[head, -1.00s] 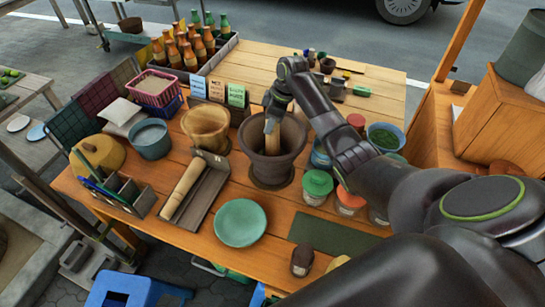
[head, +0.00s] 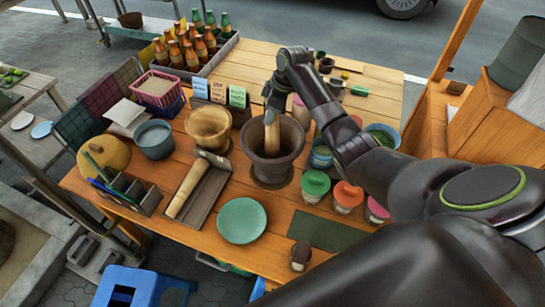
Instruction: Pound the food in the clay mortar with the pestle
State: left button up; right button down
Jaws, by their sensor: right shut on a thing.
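The dark brown clay mortar (head: 273,168) stands upright on the wooden table, right of the middle. My right gripper (head: 272,108) is above its mouth, shut on a light wooden pestle (head: 272,135). The pestle is nearly upright, and its lower end is inside the mortar, hidden by the near wall. The food in the mortar cannot be made out. A second wooden pestle (head: 186,190) lies in a grey-brown tray (head: 208,192) left of the mortar. My left gripper is not in view.
A lighter wooden mortar (head: 209,127) stands to the left. A green plate (head: 242,220) lies in front. Lidded jars (head: 316,186) stand close on the right, below my right arm. Bottles (head: 190,45) fill a crate at the back. Bare table (head: 280,65) shows behind.

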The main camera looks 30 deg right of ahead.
aim_at(271, 125)
notch_tip(271, 125, down, 5)
jog(key=b, duration=0.2)
jog(key=shift+f+b, duration=0.15)
jog(key=shift+b, duration=0.15)
jog(key=shift+s, duration=0.1)
